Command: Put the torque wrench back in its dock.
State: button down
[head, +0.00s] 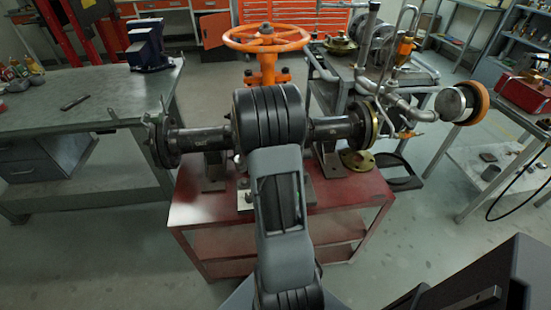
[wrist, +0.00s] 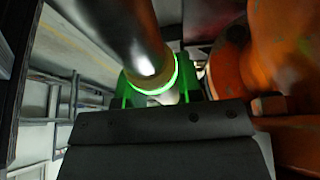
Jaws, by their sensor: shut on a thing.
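A smooth metallic shaft (wrist: 122,32), which looks like the torque wrench, runs from the upper left to the middle of the wrist view. It has a tan collar and a glowing green ring at its lower end. My gripper (wrist: 160,92) shows as a dark body with green parts on either side of the shaft, and it is shut on the wrench. The far end of the wrench is out of frame. In the head view my own arm hides the gripper and the wrench. I cannot make out the dock in either view.
The orange handwheel (head: 266,38) of the gate valve stands behind my arm; an orange body (wrist: 290,60) is close right of the gripper. Dark flanged pipe (head: 200,139) spans the red stand (head: 190,208). A workbench (head: 95,108) is left; pipework (head: 400,108) crowds the right.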

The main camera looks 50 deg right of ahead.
jog(key=shift+f+b, duration=3.35)
jog(key=shift+f, duration=0.15)
jog(key=c, duration=1.1)
grip_release()
jog(key=o, duration=0.4)
jog(key=shift+f, duration=0.1)
jog(key=p+v, duration=0.2)
jog(key=v, duration=1.2)
